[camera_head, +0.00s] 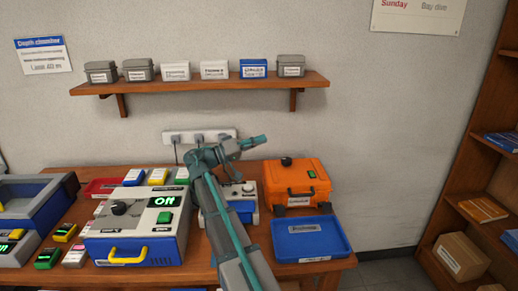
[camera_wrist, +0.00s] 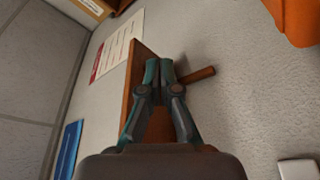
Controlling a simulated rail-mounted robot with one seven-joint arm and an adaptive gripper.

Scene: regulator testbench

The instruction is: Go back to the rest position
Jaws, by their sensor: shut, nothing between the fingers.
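My gripper (camera_head: 262,140) is raised above the back of the workbench in the head view, in front of the wall, and points to the right. In the wrist view its two fingers (camera_wrist: 160,66) meet at the tips with nothing between them. My arm reaches up from the bottom of the head view and hides part of the bench and of a grey and blue device (camera_head: 247,207) behind it.
A wall shelf (camera_head: 210,84) with several boxes is above. A bookcase (camera_head: 450,215) stands right.

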